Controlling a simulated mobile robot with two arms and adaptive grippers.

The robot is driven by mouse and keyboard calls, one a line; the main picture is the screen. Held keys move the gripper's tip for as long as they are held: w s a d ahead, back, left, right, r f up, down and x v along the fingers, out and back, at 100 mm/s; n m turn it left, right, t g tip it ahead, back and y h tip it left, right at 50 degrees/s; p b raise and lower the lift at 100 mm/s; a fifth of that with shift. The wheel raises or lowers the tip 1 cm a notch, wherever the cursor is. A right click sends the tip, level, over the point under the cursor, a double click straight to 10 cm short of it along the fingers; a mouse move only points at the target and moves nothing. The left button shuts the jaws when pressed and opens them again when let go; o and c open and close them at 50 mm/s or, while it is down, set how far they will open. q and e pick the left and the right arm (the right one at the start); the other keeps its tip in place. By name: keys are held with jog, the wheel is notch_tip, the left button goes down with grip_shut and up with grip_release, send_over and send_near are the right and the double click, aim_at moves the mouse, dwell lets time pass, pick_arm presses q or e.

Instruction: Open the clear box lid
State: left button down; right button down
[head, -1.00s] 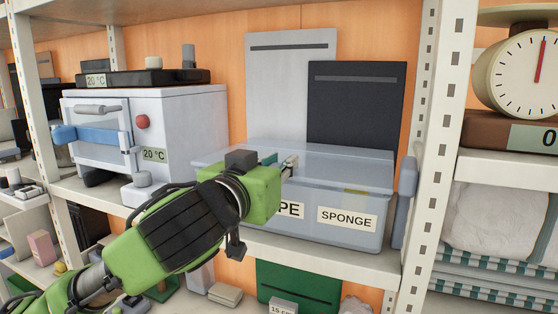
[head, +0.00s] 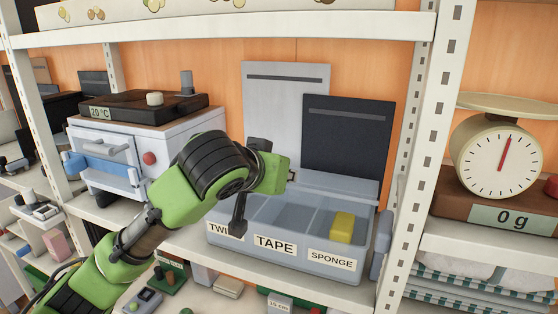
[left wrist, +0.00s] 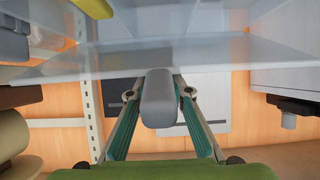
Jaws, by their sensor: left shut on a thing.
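The clear box (head: 290,262) stands on the shelf with its front compartments labelled TWINE (partly hidden), TAPE and SPONGE. A yellow sponge (head: 342,227) lies in the right compartment. The clear lid (head: 337,187) is raised at the back of the box, so the compartments are uncovered from above. My left gripper (head: 291,176) is above the box's back part, its fingers mostly hidden behind its own body. In the left wrist view its fingers are shut on the grey lid handle (left wrist: 158,98), with the clear lid sheet (left wrist: 225,55) beyond. My right gripper is not in view.
A grey panel (head: 287,90) and a dark panel (head: 348,140) lean on the orange wall behind the box. A white oven-like unit (head: 165,140) stands to the left. A white shelf post (head: 425,150) and a scale (head: 497,158) are to the right.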

pick_arm(q)
jog(key=shift+w+d+r+g+p, duration=0.2)
jog(key=shift+w+r+g+p, duration=0.55)
jog(key=shift+p, duration=0.9)
jog(key=shift+s, duration=0.1)
jog(key=c, duration=1.8)
grip_release()
jog(key=v, duration=1.1)
jog(key=shift+s+d+r, duration=0.1)
jog(key=shift+s+r, duration=0.15)
jog(key=shift+s, duration=0.1)
